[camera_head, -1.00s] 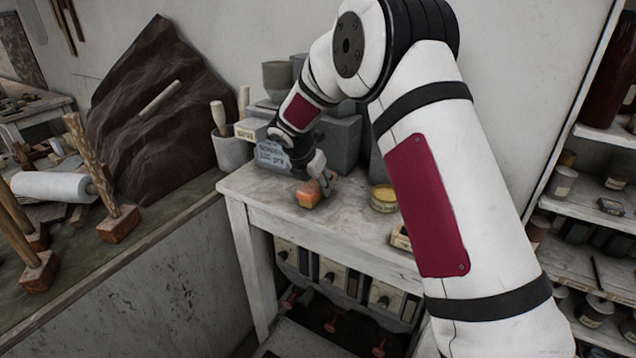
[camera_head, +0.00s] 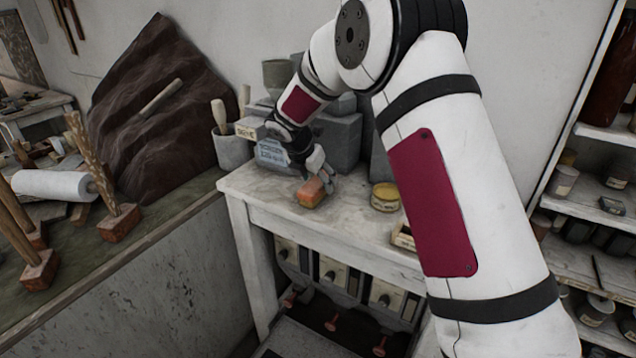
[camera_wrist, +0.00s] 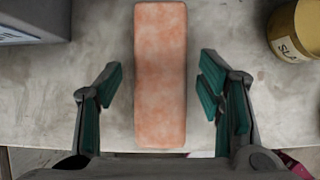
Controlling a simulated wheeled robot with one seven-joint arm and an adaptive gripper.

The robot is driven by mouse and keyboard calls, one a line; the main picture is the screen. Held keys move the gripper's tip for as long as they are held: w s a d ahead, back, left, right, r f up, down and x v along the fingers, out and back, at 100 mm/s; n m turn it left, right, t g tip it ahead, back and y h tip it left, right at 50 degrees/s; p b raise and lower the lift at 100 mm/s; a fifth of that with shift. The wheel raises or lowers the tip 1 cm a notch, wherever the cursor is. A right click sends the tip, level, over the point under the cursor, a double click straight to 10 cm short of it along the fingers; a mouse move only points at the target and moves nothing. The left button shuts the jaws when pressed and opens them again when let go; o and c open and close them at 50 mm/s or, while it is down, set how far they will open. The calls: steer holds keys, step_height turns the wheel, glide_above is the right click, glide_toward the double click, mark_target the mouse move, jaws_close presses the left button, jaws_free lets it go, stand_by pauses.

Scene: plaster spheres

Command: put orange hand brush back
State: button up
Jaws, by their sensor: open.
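The orange hand brush (camera_head: 311,192) lies on the top of the small white table (camera_head: 262,199). In the wrist view the orange brush (camera_wrist: 160,75) shows as a long block on the table top, running up the picture. My gripper (camera_head: 320,177) is at the brush, low over the table. In the wrist view my gripper (camera_wrist: 160,92) is open, one finger on each side of the brush's lower part. Gaps show between the brush and both fingers. The brush's underside is hidden.
A yellow tin (camera_head: 385,197) stands right of the brush and also shows in the wrist view (camera_wrist: 297,32). Grey blocks (camera_head: 342,140) and a labelled grey box (camera_head: 271,155) stand behind. A small wooden box (camera_head: 403,238) is near the right edge. The table's front left is clear.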

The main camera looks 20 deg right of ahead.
steer(key=v, duration=0.9)
steer(key=shift+r+b, duration=0.15)
steer(key=shift+b, duration=0.2)
steer(key=s+d+r+m, duration=0.1)
steer(key=s+r+m, duration=0.3)
steer(key=s, duration=0.3)
steer(key=s+d+r+m+y, duration=0.1)
steer(key=s+d+r+m, duration=0.1)
steer(key=s+r+m, duration=0.3)
steer(key=s+d+r+m, duration=0.1)
steer(key=s+r+m, duration=0.25)
steer(key=s, duration=0.45)
steer(key=s+f+m+t+y, duration=0.1)
steer(key=s+f+m+y, duration=0.2)
steer(key=s+m, duration=1.1)
steer(key=s, duration=0.5)
steer(key=shift+s, duration=0.25)
steer(key=shift+s+a+m, duration=0.1)
steer(key=shift+m, duration=0.15)
